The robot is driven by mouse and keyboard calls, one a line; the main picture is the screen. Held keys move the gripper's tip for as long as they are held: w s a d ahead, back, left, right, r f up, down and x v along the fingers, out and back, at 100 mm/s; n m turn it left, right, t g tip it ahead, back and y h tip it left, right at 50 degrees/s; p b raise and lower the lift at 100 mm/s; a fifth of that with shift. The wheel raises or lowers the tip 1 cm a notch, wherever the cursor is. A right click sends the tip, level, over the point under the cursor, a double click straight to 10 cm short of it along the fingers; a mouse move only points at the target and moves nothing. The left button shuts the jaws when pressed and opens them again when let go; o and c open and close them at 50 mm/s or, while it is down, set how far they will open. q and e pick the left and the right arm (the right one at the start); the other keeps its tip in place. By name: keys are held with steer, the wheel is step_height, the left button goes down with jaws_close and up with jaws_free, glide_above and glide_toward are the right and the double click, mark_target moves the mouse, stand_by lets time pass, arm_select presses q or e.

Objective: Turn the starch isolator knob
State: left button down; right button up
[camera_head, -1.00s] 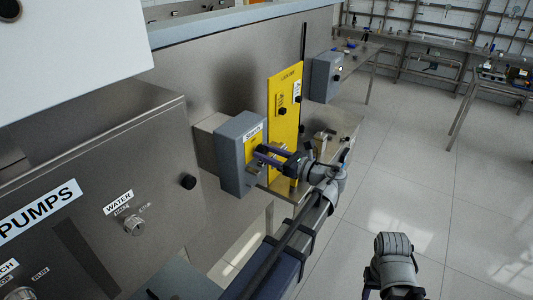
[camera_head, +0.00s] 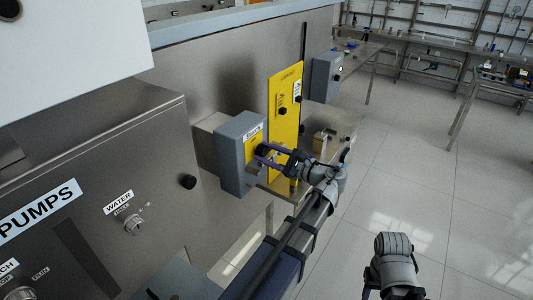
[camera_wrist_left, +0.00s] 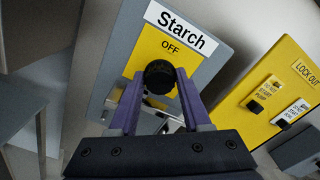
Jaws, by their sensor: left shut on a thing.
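The starch isolator is a grey box (camera_head: 232,160) with a yellow plate and a white "Starch" label (camera_wrist_left: 182,28) above the word "OFF". Its round black knob (camera_wrist_left: 159,76) sits on the yellow plate. My left gripper (camera_head: 262,152) reaches the box front from the right. In the left wrist view its two purple fingers (camera_wrist_left: 157,100) stand on both sides of the knob and are shut on it. The knob's lower part and the plate below it are partly hidden by the gripper. My right gripper does not show clearly; only part of the right arm is at the bottom right.
A yellow lockout board (camera_head: 285,118) with tags stands just right of the box. Another grey box (camera_head: 325,78) is beyond it. A steel panel with a WATER switch (camera_head: 133,224) is at the left. The tiled floor at right is clear.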

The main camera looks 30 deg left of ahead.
arm_select(q)
steer(key=n, duration=0.5)
steer(key=shift+n, duration=0.3)
steer(key=n, duration=0.5)
steer(key=shift+f, duration=0.1)
steer(key=shift+s+n, duration=0.1)
steer(key=shift+n, duration=0.3)
